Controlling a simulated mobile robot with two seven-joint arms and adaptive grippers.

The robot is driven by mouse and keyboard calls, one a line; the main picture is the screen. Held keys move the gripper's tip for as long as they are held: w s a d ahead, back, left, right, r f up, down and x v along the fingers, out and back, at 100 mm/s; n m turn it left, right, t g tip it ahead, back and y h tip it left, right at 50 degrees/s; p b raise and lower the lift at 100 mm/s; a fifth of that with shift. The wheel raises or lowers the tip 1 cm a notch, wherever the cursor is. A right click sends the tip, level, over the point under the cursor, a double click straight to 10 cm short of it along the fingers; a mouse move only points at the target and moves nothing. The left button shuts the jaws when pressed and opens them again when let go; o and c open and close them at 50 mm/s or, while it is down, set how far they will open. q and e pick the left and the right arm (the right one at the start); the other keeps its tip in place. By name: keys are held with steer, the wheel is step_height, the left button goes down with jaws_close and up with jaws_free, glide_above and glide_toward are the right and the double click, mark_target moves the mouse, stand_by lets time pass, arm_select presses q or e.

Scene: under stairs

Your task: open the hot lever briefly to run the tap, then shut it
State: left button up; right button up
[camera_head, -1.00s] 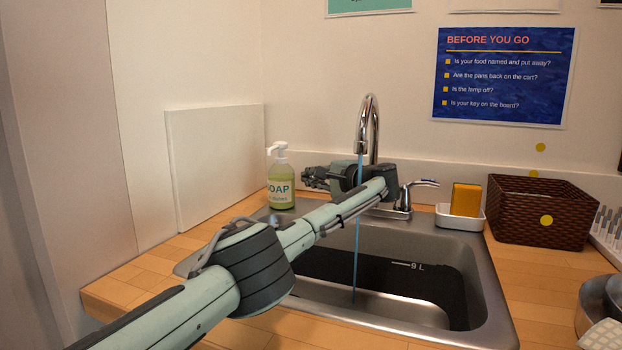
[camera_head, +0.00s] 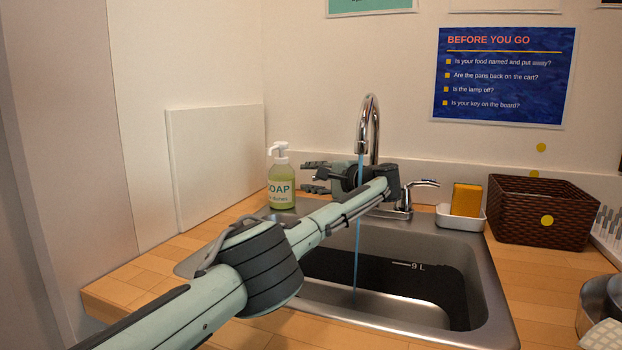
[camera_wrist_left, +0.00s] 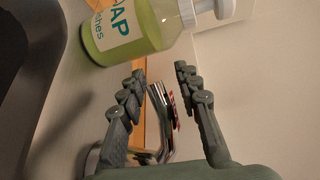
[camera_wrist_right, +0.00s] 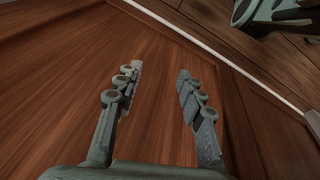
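A chrome tap (camera_head: 370,115) stands behind the steel sink (camera_head: 478,265). A blue water stream (camera_head: 357,240) runs from its spout into the basin. My left gripper (camera_head: 308,177) is at the tap's left side, its fingers apart and pointing left. In the left wrist view, a chrome lever with a red mark (camera_wrist_left: 160,110) lies between the open fingers (camera_wrist_left: 160,72), with gaps visible. The head view hides this lever behind my gripper. The other lever (camera_head: 422,183) shows at the tap's right. My right gripper (camera_wrist_right: 158,72) is open and empty above brown wood boards.
A green soap bottle (camera_head: 281,187) stands just left of my left gripper, and close beyond its fingers in the left wrist view (camera_wrist_left: 125,30). A sponge (camera_head: 466,199) in a white dish and a wicker basket (camera_head: 520,222) are right of the tap.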

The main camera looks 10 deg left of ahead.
arm_select(q)
steer(key=v, duration=1.2)
